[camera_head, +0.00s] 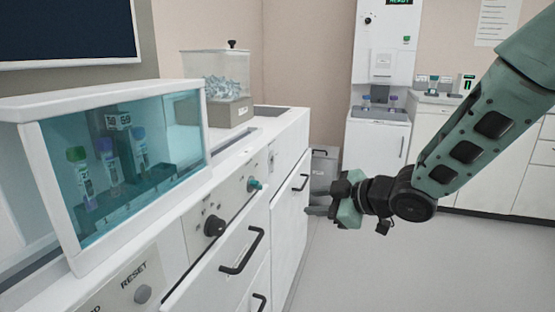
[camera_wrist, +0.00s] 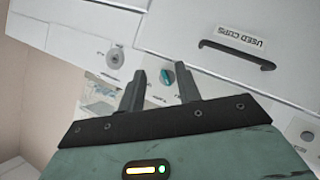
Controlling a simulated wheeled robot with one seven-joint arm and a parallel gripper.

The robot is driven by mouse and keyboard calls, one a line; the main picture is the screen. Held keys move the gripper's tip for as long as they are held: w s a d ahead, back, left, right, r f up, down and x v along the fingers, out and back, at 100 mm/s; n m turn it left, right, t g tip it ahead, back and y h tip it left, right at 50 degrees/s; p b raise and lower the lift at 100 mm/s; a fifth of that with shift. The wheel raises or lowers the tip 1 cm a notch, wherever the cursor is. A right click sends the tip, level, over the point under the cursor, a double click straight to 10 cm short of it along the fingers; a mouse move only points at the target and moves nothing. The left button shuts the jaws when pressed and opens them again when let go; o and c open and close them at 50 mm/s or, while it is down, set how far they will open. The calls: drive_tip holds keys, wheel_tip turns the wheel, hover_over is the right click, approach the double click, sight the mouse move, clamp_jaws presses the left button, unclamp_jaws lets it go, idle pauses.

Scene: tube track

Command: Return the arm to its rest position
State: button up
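My gripper (camera_head: 322,199) is held out in front of the white drawer cabinet (camera_head: 288,212), in the middle of the head view. In the wrist view my gripper (camera_wrist: 160,88) shows two dark fingers standing apart with nothing between them. Behind the gap I see the cabinet front with a teal knob (camera_wrist: 168,77). My green arm reaches in from the upper right of the head view. Whether the fingers touch the cabinet cannot be told, but I see no contact.
A glass-fronted case (camera_head: 125,165) with several capped tubes stands on the left counter. A clear bin (camera_head: 217,85) sits behind it. Drawer handles (camera_head: 243,250) jut from the cabinet. A tall white machine (camera_head: 382,70) stands at the back. The floor (camera_head: 400,270) at right is clear.

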drive_tip(key=s+d+f+m+g+h, duration=0.1)
drive_tip(key=s+m+g+h, duration=0.2)
drive_tip(key=s, duration=0.8)
drive_tip(key=s+d+m+g+h+p, duration=0.1)
drive_tip(key=s+d+m+g+h, duration=0.15)
drive_tip(key=s, duration=0.85)
drive_tip(key=s+f+m+g+h, duration=0.1)
drive_tip(key=s+m+g+h, duration=0.25)
drive_tip(key=s, duration=0.75)
wheel_tip(320, 180, up, 21)
drive_tip(key=p, duration=2.1)
drive_tip(key=shift+w+r, duration=0.15)
drive_tip(key=shift+d, duration=0.1)
